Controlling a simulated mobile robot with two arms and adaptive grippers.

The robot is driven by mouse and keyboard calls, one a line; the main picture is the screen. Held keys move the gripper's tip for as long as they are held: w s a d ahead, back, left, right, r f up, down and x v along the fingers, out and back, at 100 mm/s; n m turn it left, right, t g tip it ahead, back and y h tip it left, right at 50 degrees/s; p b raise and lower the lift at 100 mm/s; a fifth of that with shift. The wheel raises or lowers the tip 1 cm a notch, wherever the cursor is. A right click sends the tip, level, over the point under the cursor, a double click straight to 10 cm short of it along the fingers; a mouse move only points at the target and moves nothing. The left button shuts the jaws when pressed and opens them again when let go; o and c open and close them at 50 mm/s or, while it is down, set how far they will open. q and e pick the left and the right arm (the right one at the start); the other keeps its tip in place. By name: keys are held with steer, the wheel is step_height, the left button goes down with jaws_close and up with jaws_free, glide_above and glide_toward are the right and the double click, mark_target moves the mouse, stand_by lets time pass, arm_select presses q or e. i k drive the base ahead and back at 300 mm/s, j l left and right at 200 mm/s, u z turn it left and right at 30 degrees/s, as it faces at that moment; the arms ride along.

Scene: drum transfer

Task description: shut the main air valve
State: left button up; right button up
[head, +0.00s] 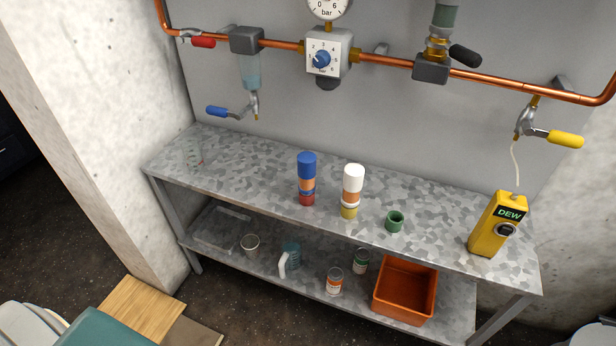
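A copper pipe (485,79) runs along the grey back wall with several lever valves. The red-handled valve (203,42) is at the pipe's left end, its lever lying roughly along the pipe. A blue-handled valve (218,111) hangs under the filter bowl (250,71), its lever pointing left. A black-handled valve (464,55) is on the upright branch, its lever pointing right and down. A yellow-handled valve (564,139) is at the right, its lever pointing right. No label shows which is the main air valve. Neither gripper is in view.
A pressure gauge (327,8) and regulator (323,59) sit mid-pipe. The metal bench (250,165) holds two spray cans (307,180) (352,190), a green cup (395,221) and a yellow DEW meter (497,224). An orange bin (405,290) is on the lower shelf.

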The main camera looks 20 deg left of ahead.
mark_target(207, 42)
steer(key=u, duration=1.3)
